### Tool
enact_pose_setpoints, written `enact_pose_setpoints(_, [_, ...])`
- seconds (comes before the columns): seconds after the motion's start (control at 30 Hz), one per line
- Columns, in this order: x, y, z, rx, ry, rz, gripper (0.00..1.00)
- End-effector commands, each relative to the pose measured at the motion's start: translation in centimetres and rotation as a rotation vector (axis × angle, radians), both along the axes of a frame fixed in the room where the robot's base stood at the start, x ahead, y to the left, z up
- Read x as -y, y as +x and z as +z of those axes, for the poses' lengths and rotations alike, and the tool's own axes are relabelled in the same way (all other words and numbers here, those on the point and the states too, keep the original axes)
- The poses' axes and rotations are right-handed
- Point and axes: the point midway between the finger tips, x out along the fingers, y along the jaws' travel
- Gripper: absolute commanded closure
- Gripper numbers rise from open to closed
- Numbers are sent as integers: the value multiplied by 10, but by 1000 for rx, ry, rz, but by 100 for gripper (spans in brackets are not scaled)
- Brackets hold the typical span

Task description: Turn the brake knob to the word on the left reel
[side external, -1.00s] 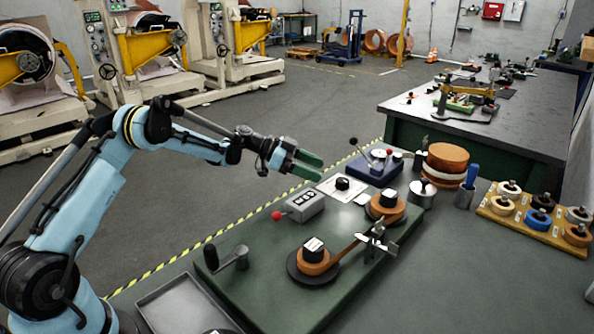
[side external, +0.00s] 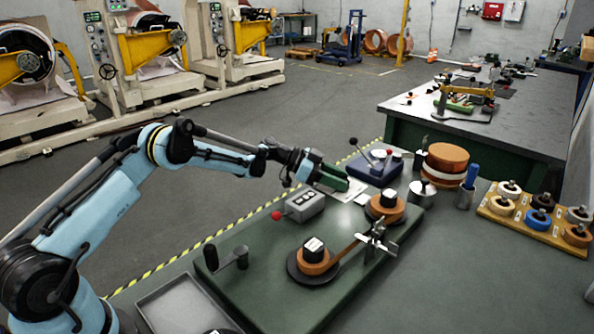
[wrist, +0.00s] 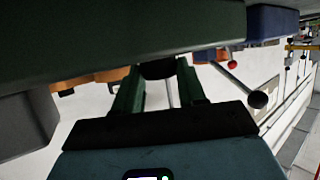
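My gripper (side external: 333,176) has green fingers and is above the white dial plate (side external: 350,193) on the green base (side external: 240,283). In the side view it hides the brake knob. The wrist view shows the fingers apart (wrist: 160,92), with the black knob (wrist: 158,68) near their tips. Contact cannot be told. The left reel (side external: 316,263) has copper foil and a black hub with a white label. Its word is too small to read. The right reel (side external: 386,210) has a similar hub. Foil runs from the left reel toward a metal guide (side external: 375,242).
A grey box (side external: 305,205) with a red-knobbed lever stands close to my gripper. A blue box (side external: 375,171) with a black-balled lever (side external: 353,141) is behind. A crank (side external: 232,259) is at the front left. A wooden tray (side external: 525,236) of spools is right.

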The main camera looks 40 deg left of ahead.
Motion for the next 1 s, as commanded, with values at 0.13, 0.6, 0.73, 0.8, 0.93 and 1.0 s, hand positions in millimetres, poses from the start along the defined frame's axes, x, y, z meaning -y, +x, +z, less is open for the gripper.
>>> enact_pose_setpoints(0.13, [0, 0, 0, 0, 0, -1, 83])
enact_pose_setpoints(0.6, [2, -2, 0, 0, 0, 134, 91])
enact_pose_setpoints(0.73, [2, -1, 0, 0, 0, 140, 91])
enact_pose_setpoints(0.8, [2, -1, 0, 0, 0, 139, 91])
enact_pose_setpoints(0.93, [2, -1, 0, 0, 0, 139, 53])
enact_pose_setpoints(1.0, [2, -1, 0, 0, 0, 139, 43])
